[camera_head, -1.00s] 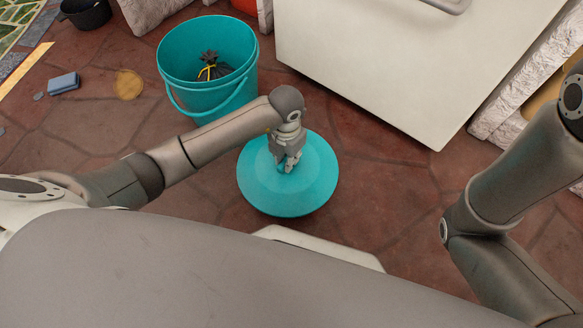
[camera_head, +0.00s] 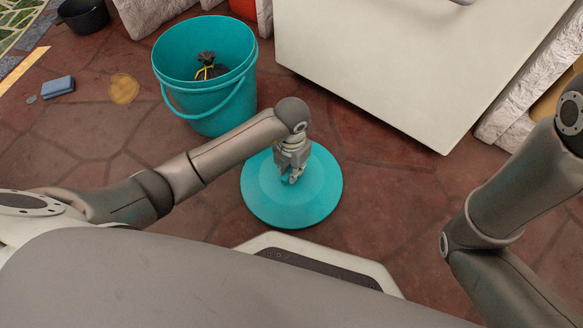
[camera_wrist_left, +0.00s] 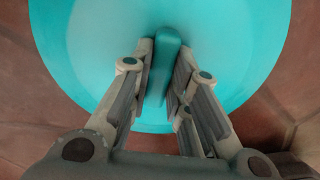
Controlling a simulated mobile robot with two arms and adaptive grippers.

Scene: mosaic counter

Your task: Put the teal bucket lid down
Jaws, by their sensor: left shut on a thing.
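The round teal bucket lid (camera_head: 310,205) is below my left gripper (camera_head: 292,178) in the head view, to the lower right of the teal bucket. My left gripper is shut on the lid's raised handle; in the left wrist view the handle (camera_wrist_left: 166,50) stands between the two fingers (camera_wrist_left: 164,82). The lid (camera_wrist_left: 95,60) fills most of that view. I cannot tell whether the lid touches the floor. The teal bucket (camera_head: 215,105) stands open, with a dark tied bag (camera_head: 207,70) inside. My right arm shows at the right, but its gripper is out of view.
A white cabinet-like block (camera_head: 390,60) stands behind and to the right of the lid. A blue sponge-like block (camera_head: 58,86), a round yellowish patch (camera_head: 124,89) and a black pot (camera_head: 83,15) are at the left. Reddish stone floor (camera_head: 385,225) is clear right of the lid.

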